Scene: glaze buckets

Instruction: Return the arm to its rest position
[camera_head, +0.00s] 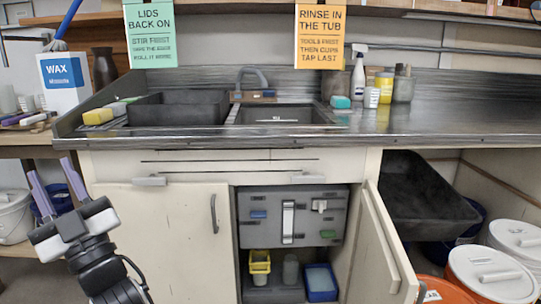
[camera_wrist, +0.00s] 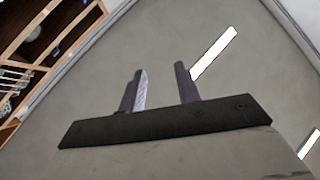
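My gripper (camera_head: 50,168) is at the lower left of the head view, raised in front of the counter's left end. Its two purple-grey fingers point up and stand apart, with nothing between them. In the wrist view my gripper (camera_wrist: 160,70) also shows open and empty, against a grey ceiling with bright light strips. The upper part of my arm is at the bottom left; the rest is outside the picture.
The sink counter (camera_head: 440,127) is ahead, with a black tub (camera_head: 180,107) on it. An open cabinet door (camera_head: 382,245) juts out right of centre. White-lidded buckets (camera_head: 490,272) stand at lower right. A WAX box (camera_head: 64,80) stands behind my gripper.

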